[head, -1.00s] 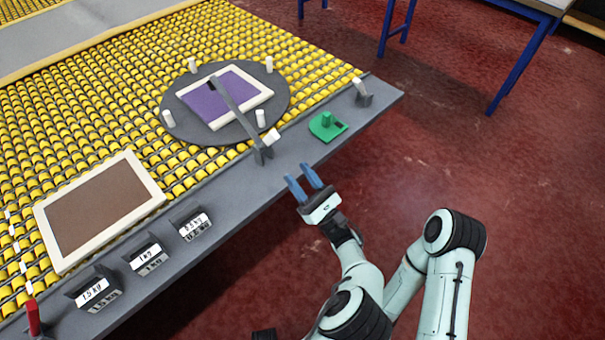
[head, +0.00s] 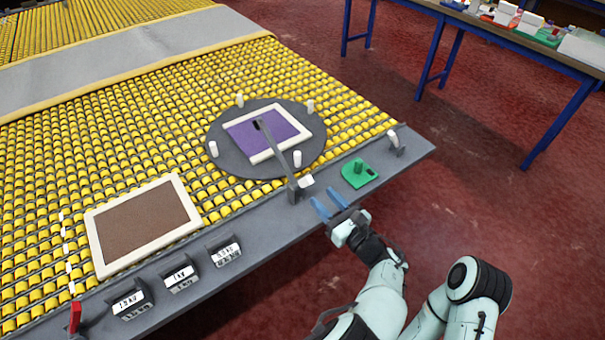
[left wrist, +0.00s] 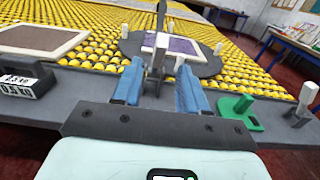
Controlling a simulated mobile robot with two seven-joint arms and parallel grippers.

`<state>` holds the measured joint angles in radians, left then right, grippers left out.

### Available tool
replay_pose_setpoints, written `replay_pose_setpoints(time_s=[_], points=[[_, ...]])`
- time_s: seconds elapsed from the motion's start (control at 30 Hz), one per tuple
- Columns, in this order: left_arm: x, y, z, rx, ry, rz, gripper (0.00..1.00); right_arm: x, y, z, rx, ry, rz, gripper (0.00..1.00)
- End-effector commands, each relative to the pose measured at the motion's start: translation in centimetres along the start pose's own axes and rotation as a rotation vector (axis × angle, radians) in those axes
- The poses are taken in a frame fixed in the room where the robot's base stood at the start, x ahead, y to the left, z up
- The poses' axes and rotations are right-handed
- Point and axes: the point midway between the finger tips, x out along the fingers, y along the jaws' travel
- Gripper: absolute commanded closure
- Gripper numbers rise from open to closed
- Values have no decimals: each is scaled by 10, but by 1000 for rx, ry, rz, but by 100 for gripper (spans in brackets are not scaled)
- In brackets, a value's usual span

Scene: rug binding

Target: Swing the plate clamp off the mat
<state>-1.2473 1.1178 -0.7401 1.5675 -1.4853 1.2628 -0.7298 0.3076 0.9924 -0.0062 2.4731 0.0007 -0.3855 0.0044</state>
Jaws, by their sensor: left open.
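The plate clamp (head: 278,147) is a dark bar on a grey post with a white block at its base end. Its arm reaches over the purple mat (head: 262,134) in its cream frame on the round grey plate (head: 230,158). In the left wrist view the clamp (left wrist: 158,55) stands upright straight ahead, between the finger lines. My left gripper (head: 330,205) is open and empty, its blue fingers pointing at the clamp's base from the front edge, apart from it. The open fingers also show in the left wrist view (left wrist: 158,90). My right gripper is not seen.
A green piece (head: 359,172) with a knob sits right of the clamp on the grey ledge (head: 265,225). Several labelled weights (head: 180,278) line the ledge at left. A brown framed mat (head: 145,222) lies on yellow rollers. White pegs (head: 297,158) stand around the plate.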

Motion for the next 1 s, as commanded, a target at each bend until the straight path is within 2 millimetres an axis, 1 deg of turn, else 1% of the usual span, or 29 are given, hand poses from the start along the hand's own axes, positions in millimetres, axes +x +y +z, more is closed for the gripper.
replay_pose_setpoints(time_s=[0.03, 0.2, 0.3, 0.43, 0.5, 0.63, 0.9, 0.93, 0.97, 1.0], points=[[12, 1, 0, -1, 0, 5, 57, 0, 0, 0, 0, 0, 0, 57], [50, 1, 0, -1, -2, 4, 57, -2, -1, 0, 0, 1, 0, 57], [69, 1, 0, -2, -1, 3, 57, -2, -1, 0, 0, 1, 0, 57], [88, 0, 1, -1, -3, 2, 57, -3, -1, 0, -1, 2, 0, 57], [95, 0, 1, -2, -3, 2, 57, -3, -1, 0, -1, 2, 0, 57], [102, 0, 0, -1, -2, 1, 57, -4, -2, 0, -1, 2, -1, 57], [103, 0, 1, -1, -3, 0, 57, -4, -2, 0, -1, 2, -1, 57], [103, 0, 1, -1, -3, 0, 61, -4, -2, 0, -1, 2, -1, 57], [103, 0, 1, -1, -3, 0, 70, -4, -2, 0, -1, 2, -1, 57], [103, 0, 1, -2, -3, 0, 84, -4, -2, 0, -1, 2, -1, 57]])
